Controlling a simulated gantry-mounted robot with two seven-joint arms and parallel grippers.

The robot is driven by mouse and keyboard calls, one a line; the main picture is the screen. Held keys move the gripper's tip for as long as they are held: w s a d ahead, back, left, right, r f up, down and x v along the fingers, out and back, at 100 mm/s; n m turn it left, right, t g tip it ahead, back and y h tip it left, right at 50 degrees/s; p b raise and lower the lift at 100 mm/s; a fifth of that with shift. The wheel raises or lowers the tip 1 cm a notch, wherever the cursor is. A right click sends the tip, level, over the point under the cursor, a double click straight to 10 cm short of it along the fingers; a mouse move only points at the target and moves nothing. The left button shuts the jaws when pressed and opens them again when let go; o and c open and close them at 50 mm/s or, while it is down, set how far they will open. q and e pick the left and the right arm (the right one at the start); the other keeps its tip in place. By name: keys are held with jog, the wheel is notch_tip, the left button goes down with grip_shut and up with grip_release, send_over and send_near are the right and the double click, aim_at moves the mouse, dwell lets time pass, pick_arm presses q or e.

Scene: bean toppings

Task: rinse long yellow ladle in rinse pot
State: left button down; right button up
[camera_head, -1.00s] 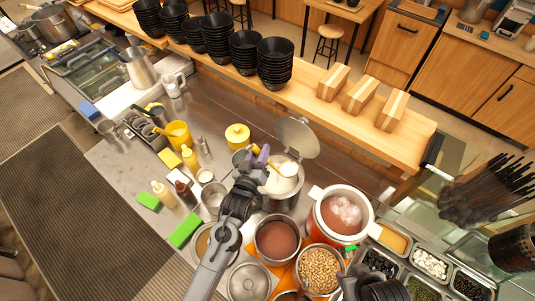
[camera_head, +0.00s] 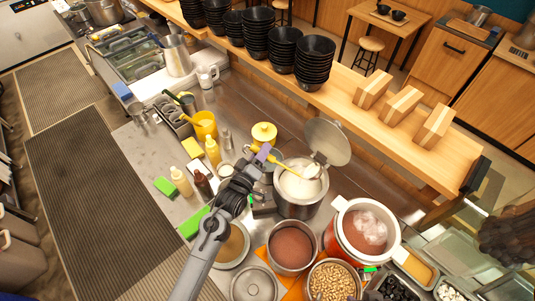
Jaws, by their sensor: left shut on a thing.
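My left gripper (camera_head: 262,156) is shut on the yellow handle of the long ladle (camera_head: 285,165). It is above the left rim of a tall metal pot (camera_head: 298,208) with pale contents. The ladle slants down to the right from the gripper. Its bowl end (camera_head: 312,172) is at the pot's opening, near the back right of the rim. I cannot tell how deep it sits. The pot's round lid (camera_head: 328,142) stands open behind it. No label shows which pot is the rinse pot. My right gripper is not clearly in view.
A yellow lidded jar (camera_head: 264,135) stands behind the gripper. A red-brown pot (camera_head: 292,247), a larger white-rimmed pot (camera_head: 365,229) and a bean pot (camera_head: 332,281) stand in front and to the right. Sauce bottles (camera_head: 181,182) and a yellow jug (camera_head: 205,125) are left.

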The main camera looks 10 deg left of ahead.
pick_arm(q)
jog(key=w+a+f+n+b, duration=0.1)
jog(key=a+f+n+b, duration=0.3)
jog(key=f, duration=0.5)
jog(key=shift+f+n+b, duration=0.2)
jog(key=shift+n+b, duration=0.4)
jog(key=shift+n, duration=0.4)
jog(key=shift+r, duration=0.15)
dwell(0.7)
